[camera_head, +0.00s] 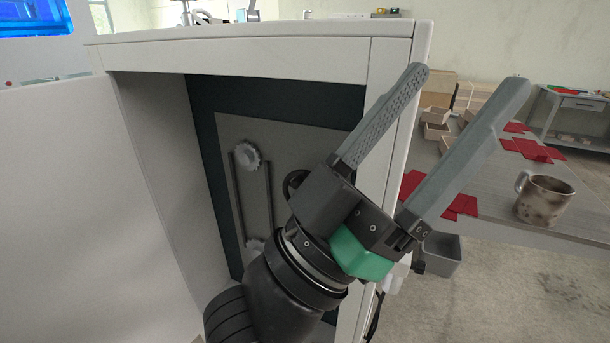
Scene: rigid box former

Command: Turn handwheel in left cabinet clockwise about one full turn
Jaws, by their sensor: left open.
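The white cabinet (260,52) stands open in front of me, with a grey panel (290,140) on its dark back wall. A grey toothed wheel (248,157) sits high on the panel; a second one (255,246) is lower and partly covered by my arm. A dark curved rim (292,182) shows just behind my left gripper's body; I cannot tell whether it is the handwheel. My left gripper (470,84) is open and empty. Its fingers point up and right, across and beyond the cabinet's right edge, away from the wheels. My right gripper is out of view.
The cabinet's right post (384,160) lies behind the left gripper. To the right, a grey table (490,205) holds red pieces (530,148) and a stained mug (543,199). A grey bin (443,254) sits below it. The floor at lower right is clear.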

